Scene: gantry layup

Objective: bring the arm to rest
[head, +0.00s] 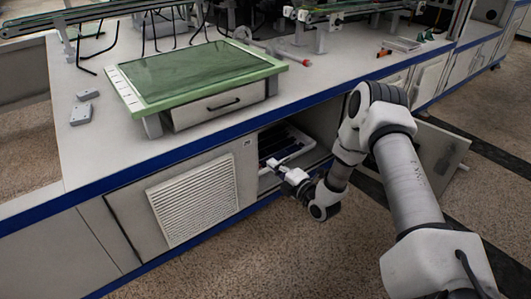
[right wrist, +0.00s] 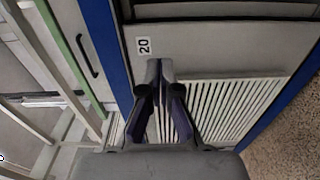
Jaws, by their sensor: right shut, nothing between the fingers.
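My right arm (head: 405,180) comes in from the right in the head view and bends down in front of the bench. My right gripper (head: 281,165) is shut and empty, in front of the open cabinet bay (head: 318,125) under the worktop. In the right wrist view the gripper (right wrist: 160,66) has its fingertips together, with a panel labelled 20 (right wrist: 144,46) and a slatted vent (right wrist: 235,108) behind it. My left gripper is not in view.
An open cabinet door (head: 440,158) stands out to the right of my arm. The white worktop with a blue edge (head: 165,159) carries a green-framed board (head: 195,72) on a drawer unit. A slatted vent (head: 195,200) is left of the bay. Speckled floor (head: 260,265) is clear in front.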

